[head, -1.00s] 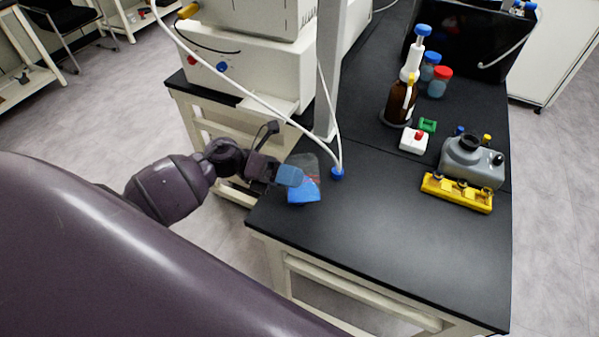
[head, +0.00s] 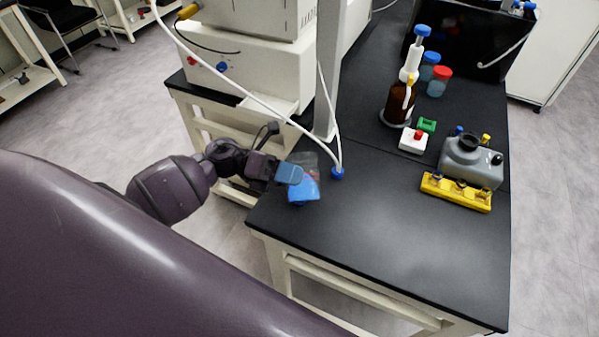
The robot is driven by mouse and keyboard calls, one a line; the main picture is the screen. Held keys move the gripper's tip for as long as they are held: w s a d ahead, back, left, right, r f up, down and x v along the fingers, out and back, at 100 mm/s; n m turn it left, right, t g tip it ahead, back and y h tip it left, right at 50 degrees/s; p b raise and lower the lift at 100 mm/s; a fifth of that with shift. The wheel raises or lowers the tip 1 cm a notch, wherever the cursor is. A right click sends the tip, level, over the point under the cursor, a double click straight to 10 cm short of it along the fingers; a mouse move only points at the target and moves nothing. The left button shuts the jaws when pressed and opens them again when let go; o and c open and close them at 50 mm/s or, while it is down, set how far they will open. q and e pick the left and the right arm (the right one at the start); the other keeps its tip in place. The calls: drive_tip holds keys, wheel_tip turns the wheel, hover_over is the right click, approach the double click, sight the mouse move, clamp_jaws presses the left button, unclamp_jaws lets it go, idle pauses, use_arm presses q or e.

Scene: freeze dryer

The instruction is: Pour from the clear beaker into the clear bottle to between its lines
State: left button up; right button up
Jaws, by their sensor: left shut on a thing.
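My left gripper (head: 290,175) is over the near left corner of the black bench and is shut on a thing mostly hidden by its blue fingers. A clear vessel (head: 306,159) with a small reddish mark shows just behind and beside the fingers. A bright blue patch (head: 305,191) shows just below and right of the fingers. The beaker and the bottle overlap here, so I cannot tell which clear part belongs to which, nor the liquid level against the lines. My right gripper is not in view.
A white hose ends at a blue fitting (head: 337,173) close right of the gripper. A yellow rack (head: 456,193), a grey container (head: 472,163), a white box with a red button (head: 413,141) and a brown bottle (head: 398,103) stand farther right. The bench's front middle is clear.

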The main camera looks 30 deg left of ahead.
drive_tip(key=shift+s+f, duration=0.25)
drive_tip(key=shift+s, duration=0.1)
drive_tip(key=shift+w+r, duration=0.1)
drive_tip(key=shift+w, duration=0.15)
use_arm(q)
drive_tip(key=shift+f+n, duration=0.1)
drive_tip(key=shift+n, duration=0.2)
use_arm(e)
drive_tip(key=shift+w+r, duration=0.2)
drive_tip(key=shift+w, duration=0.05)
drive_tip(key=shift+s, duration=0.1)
use_arm(q)
drive_tip(key=shift+f, duration=0.1)
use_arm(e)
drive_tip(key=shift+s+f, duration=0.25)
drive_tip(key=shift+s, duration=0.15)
use_arm(q)
drive_tip(key=shift+n, duration=0.3)
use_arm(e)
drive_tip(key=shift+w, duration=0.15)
use_arm(q)
drive_tip(key=shift+f+h, duration=0.1)
drive_tip(key=shift+h, duration=0.2)
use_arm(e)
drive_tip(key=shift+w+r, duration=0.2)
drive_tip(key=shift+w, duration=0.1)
